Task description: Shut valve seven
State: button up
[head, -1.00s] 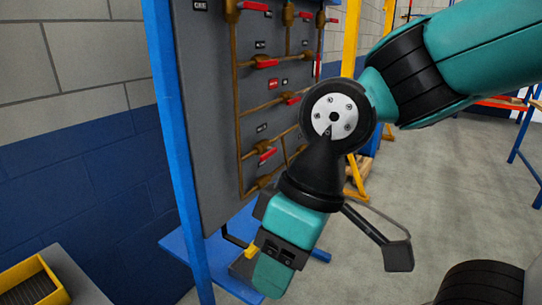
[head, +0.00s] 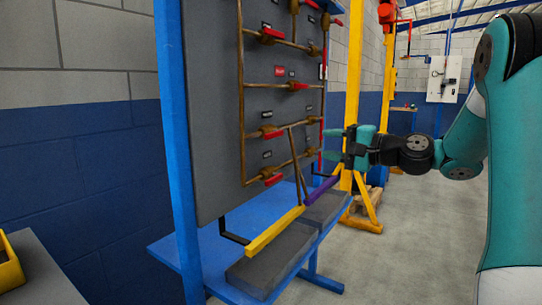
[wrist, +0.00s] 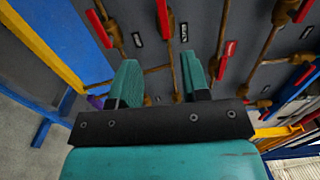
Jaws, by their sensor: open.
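The grey valve panel (head: 215,110) stands upright in a blue frame, with brown pipes and several red-handled valves. In the head view, red handles show at upper left (head: 272,33), middle (head: 299,86), lower left (head: 272,134) and bottom (head: 273,180). Their small labels are too blurred to read, so I cannot tell which is valve seven. My gripper (head: 347,147) is near the panel's lower right side, fingers towards it. In the wrist view my gripper (wrist: 160,80) is open and empty; a red handle (wrist: 228,58) lies beyond its right finger, apparently apart.
A yellow bar (head: 274,231) and a purple bar (head: 322,190) run along the blue bench (head: 180,248) below the panel. A yellow stand (head: 351,80) is behind my gripper. A yellow-edged tray (head: 8,265) is at lower left. The floor at right is clear.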

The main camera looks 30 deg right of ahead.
aim_at(272, 136)
jog(key=p+x, duration=0.4)
jog(key=x, duration=0.1)
jog(key=p+x, duration=0.4)
jog(key=x, duration=0.2)
jog(key=p+x, duration=0.4)
jog(key=x, duration=0.2)
jog(key=shift+w+d, duration=0.2)
jog(key=shift+w, duration=0.05)
grip_shut()
